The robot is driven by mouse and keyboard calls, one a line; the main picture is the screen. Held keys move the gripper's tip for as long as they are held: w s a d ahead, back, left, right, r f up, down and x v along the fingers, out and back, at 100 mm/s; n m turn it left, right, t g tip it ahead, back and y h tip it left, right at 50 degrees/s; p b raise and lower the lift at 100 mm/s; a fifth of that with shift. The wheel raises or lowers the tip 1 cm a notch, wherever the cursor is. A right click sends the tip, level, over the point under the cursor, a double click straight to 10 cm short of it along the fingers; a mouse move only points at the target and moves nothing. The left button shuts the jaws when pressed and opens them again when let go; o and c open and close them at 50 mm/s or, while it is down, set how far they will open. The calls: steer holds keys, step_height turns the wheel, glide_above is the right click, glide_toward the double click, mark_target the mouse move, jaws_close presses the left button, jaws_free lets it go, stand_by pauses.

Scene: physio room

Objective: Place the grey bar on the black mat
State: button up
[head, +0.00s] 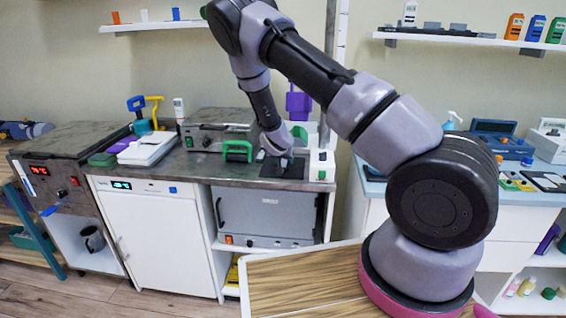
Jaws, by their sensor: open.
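The black mat (291,172) lies on the dark grey worktop, near the worktop's right end. My arm reaches over from the right, and my gripper (277,152) points down just above the mat's back part. The gripper is open, though its fingers are small and partly hidden by the wrist. I cannot make out the grey bar clearly; it may be among the small pale and grey shapes at the fingertips, on or just above the mat. Whether the fingers touch anything cannot be told.
A green-handled item (237,151) stands close left of the mat, before a grey bench instrument (212,134). A white-and-green box (322,166) stands close right, near a vertical post. A white device (147,148) is further left. A wooden-topped surface (300,285) lies in front.

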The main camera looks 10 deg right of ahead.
steer(key=s+d+r+m+g+y, duration=0.1)
steer(key=s+r+y, duration=0.1)
steer(key=s+r, duration=0.65)
steer(key=s+r+g+y, duration=0.1)
steer(key=s+r, duration=0.4)
steer(key=r, duration=0.7)
steer(key=s+d+r+m+y, duration=0.1)
steer(key=s+r+y, duration=0.1)
steer(key=s+r, duration=0.65)
steer(key=s+d+r, duration=0.1)
steer(key=s+r, duration=0.5)
steer(key=s, duration=0.3)
steer(key=s+d+r+n, duration=0.1)
steer(key=s+d+r, duration=0.1)
steer(key=s+r, duration=0.5)
steer(key=shift+s+d+r+t, duration=0.25)
steer(key=shift+s+r+t, duration=0.05)
steer(key=shift+s, duration=0.55)
